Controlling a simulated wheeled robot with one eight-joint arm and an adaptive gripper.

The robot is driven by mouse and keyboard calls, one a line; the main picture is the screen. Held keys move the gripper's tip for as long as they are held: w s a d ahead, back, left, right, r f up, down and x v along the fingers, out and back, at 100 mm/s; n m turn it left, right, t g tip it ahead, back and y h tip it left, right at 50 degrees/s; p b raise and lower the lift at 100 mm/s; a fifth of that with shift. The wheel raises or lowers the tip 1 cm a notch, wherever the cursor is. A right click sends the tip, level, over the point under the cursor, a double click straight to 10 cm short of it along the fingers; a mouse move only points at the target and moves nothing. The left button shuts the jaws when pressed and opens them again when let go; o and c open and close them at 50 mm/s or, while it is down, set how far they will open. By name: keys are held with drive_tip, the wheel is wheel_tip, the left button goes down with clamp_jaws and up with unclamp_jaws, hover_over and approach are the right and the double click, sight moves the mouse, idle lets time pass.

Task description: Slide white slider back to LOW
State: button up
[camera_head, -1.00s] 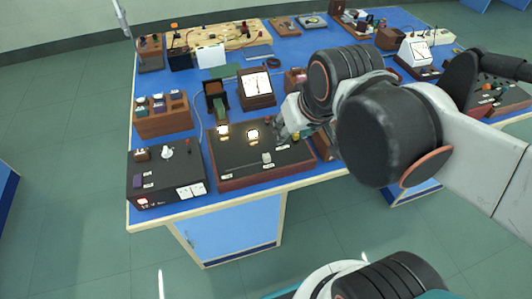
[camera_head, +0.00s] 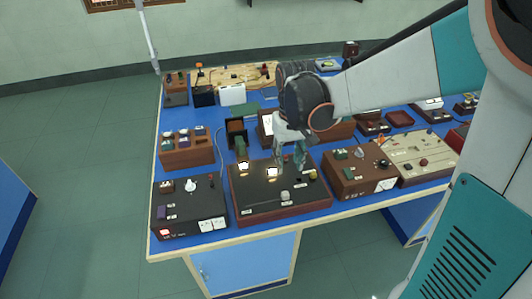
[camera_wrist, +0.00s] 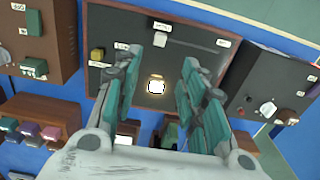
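The white slider (camera_head: 285,196) sits on a black panel in a wooden frame (camera_head: 250,213). In the wrist view the white slider (camera_wrist: 160,37) is at the left end of its slot, which is the right end in the head view. Small white labels flank it; their words are too small to read surely. My gripper (camera_head: 289,167) hangs over the rear of the panel, behind the slider. In the wrist view my gripper (camera_wrist: 160,62) is open and empty, its two teal fingers spread on either side of a lit lamp, with the slider beyond the fingertips.
Lit lamps (camera_head: 243,165) and a yellow knob (camera_head: 312,174) share the panel. A black power box (camera_head: 188,212) stands to the left and a brown box (camera_head: 350,180) to the right. More apparatus crowds the blue table behind.

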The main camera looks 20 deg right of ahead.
sight(285, 193)
wheel_tip(285, 193, down, 14)
drive_tip(key=b, duration=0.5)
drive_tip(key=shift+r, duration=0.1)
clamp_jaws()
